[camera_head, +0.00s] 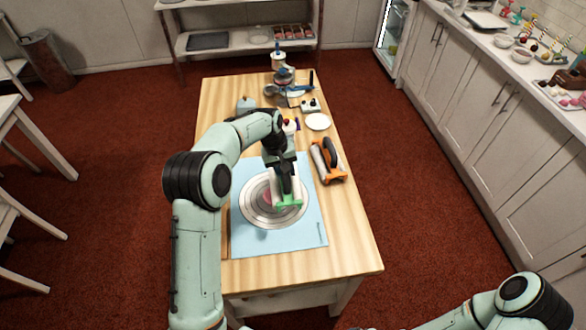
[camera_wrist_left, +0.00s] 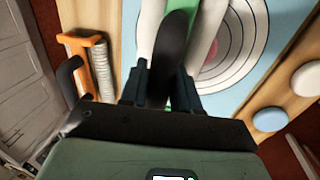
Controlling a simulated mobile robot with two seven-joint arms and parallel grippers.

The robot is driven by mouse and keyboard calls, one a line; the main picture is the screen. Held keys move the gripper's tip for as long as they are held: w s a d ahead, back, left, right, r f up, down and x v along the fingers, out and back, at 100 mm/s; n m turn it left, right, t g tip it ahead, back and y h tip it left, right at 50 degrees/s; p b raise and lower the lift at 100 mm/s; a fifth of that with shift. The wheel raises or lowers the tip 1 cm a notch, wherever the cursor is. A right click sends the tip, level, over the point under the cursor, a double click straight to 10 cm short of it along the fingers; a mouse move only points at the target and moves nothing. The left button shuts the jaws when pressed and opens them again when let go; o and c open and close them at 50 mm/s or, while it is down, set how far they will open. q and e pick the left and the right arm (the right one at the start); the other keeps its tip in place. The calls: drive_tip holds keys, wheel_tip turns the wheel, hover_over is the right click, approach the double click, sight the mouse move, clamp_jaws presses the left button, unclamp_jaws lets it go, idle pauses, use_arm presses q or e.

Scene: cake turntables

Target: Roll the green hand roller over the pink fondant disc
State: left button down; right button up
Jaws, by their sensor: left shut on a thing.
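My left gripper (camera_head: 285,180) is shut on the dark handle of the green hand roller (camera_head: 289,202). The gripper also shows in the left wrist view (camera_wrist_left: 160,88), with the handle (camera_wrist_left: 174,45) between its fingers. The pink fondant disc (camera_head: 267,198) lies on the grey turntable (camera_head: 250,212), partly hidden by the roller and gripper. In the left wrist view the disc (camera_wrist_left: 210,52) shows beside the roller. The roller is over the disc's right side; I cannot tell whether they touch. My right gripper is out of view.
The turntable stands on a light blue mat (camera_head: 308,236) on the wooden table (camera_head: 350,250). An orange-framed tool (camera_head: 330,175) lies right of the mat. A white plate (camera_head: 317,121) and several tools are toward the back. The table's front right is clear.

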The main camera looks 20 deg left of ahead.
use_arm(q)
drive_tip(key=s+a+b, duration=0.3)
drive_tip(key=s+a, duration=0.3)
drive_tip(key=a, duration=0.4)
drive_tip(key=p, duration=0.2)
hover_over(274, 183)
drive_tip(key=shift+a+f, duration=0.2)
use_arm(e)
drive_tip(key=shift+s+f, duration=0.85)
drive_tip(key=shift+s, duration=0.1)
use_arm(q)
drive_tip(key=shift+f, duration=0.4)
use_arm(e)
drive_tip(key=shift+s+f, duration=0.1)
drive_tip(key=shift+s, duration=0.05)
use_arm(q)
drive_tip(key=shift+f, duration=0.7)
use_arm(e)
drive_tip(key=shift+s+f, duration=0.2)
use_arm(q)
drive_tip(key=shift+s+f+b, duration=0.15)
drive_tip(key=shift+f+b, duration=0.1)
drive_tip(key=shift+b, duration=0.05)
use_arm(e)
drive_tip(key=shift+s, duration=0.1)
